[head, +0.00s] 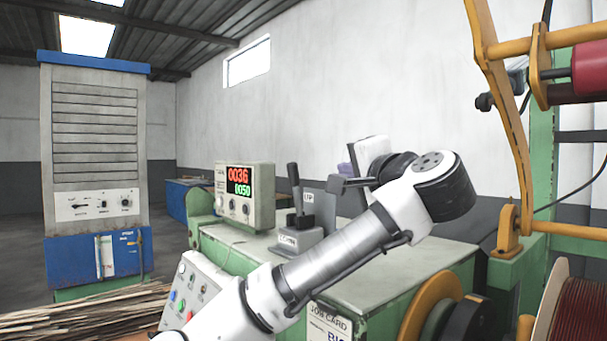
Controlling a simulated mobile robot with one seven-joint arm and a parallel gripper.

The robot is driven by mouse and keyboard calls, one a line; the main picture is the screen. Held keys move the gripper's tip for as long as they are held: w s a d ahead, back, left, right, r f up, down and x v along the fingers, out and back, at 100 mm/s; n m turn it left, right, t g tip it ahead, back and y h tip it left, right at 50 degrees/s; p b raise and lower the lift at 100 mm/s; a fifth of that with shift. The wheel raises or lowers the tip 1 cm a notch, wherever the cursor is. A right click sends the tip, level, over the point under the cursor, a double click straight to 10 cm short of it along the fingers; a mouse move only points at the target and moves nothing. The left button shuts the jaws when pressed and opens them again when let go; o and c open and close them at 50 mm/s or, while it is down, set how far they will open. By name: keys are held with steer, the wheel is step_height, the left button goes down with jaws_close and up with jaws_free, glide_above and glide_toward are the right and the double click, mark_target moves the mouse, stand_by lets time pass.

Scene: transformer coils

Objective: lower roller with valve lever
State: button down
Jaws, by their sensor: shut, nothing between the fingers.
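The valve lever (294,182) is a black-handled stick standing nearly upright on a grey valve block (298,241) on the green machine top. A small plate behind it seems to read "UP"; the front label is hard to read. My gripper (335,185) is shut and empty, pointing left, a little right of the lever with a visible gap in the picture. The depth between them is unclear. The red roller (590,68) is at the upper right, held on a yellow swing arm (497,90) and cut off by the frame edge.
A counter box (245,196) with red and green digits stands left of the lever. A sloped button panel (192,290) is in front. Wire spools (578,310) sit at the lower right.

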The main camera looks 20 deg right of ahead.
mark_target(297, 193)
steer(key=w+a+y+p, duration=0.3)
steer(key=w+a+p, duration=0.1)
steer(key=w+a, duration=0.1)
steer(key=shift+w+a+f+n+g, duration=0.15)
steer(key=shift+w+f+n+g, duration=0.15)
steer(key=shift+w+f+n, duration=0.1)
stand_by(0.5)
steer(key=shift+r, duration=0.1)
